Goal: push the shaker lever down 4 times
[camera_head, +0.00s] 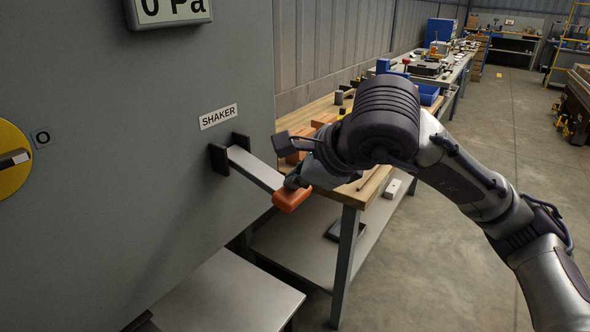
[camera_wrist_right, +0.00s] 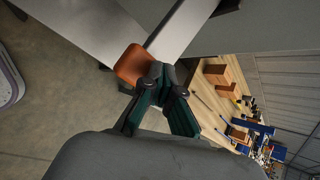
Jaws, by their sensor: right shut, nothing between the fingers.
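The shaker lever (camera_head: 255,168) is a flat grey bar that sticks out from the grey panel below the SHAKER label (camera_head: 218,117). It slopes down toward an orange end grip (camera_head: 291,198). My right gripper (camera_head: 297,181) is at the orange grip, largely hidden behind my wrist in the head view. In the right wrist view the shut, empty fingertips (camera_wrist_right: 163,76) are beside the orange grip (camera_wrist_right: 133,65) and seem to touch it or nearly so; the lever bar (camera_wrist_right: 180,30) runs up from there. My left gripper is not in view.
A wooden workbench (camera_head: 372,187) with several items stands behind my right arm. A low grey surface (camera_head: 228,292) lies below the lever. A display reading 0 Pa (camera_head: 172,10) and a yellow dial (camera_head: 12,160) are on the panel. The floor (camera_head: 440,265) at right is open.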

